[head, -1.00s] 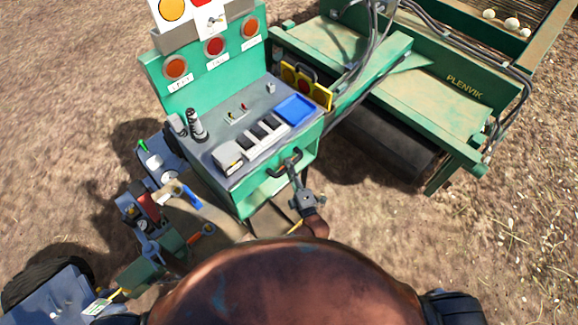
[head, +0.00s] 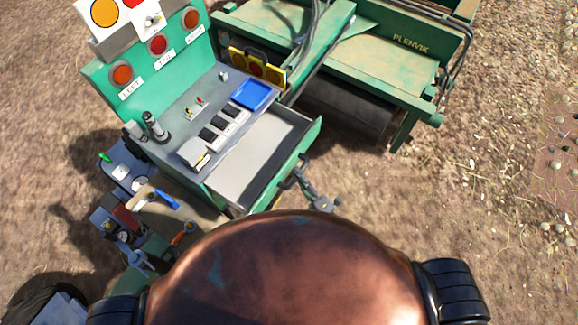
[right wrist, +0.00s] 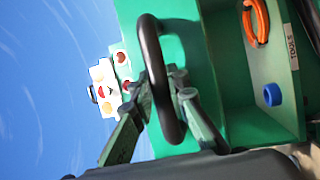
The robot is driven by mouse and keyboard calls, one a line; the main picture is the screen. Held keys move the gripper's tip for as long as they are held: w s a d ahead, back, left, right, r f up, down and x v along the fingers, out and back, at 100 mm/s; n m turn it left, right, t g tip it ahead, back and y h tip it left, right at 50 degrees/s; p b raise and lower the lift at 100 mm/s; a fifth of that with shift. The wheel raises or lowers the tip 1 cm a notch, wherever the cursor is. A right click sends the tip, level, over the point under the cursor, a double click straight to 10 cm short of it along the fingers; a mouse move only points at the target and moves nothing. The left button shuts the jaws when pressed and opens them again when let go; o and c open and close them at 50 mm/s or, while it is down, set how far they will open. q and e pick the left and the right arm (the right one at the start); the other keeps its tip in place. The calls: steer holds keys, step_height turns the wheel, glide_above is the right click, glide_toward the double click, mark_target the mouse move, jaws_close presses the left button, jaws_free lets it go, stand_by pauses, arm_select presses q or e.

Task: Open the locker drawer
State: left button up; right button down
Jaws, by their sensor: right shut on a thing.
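The locker drawer (head: 245,165) is part of the green console and is pulled out toward me. Its grey inside shows, and it looks empty where I can see it. Its green front (head: 306,150) carries a dark bar handle (head: 287,184). My right gripper (head: 300,172) is shut on this handle. In the right wrist view the black handle (right wrist: 150,45) stands out from the green front, with the fingers of my right gripper (right wrist: 163,88) around it. My left gripper is not visible in either view.
The console top holds a blue tray (head: 252,94), switches and a dark joystick (head: 155,127). A green machine marked PLENVIK (head: 385,60) stands behind. Levers and seat parts (head: 150,200) lie to the left. An open compartment with a blue roll (right wrist: 272,94) shows in the wrist view.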

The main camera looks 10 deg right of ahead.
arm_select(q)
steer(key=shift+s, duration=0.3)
arm_select(e)
steer(key=shift+s+d, duration=0.4)
steer(key=shift+d, duration=0.05)
steer(key=c, duration=1.8)
jaws_free()
steer(key=shift+c, duration=0.2)
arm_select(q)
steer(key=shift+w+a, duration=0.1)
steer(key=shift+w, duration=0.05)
arm_select(e)
steer(key=v, duration=1.2)
steer(key=shift+f, duration=0.15)
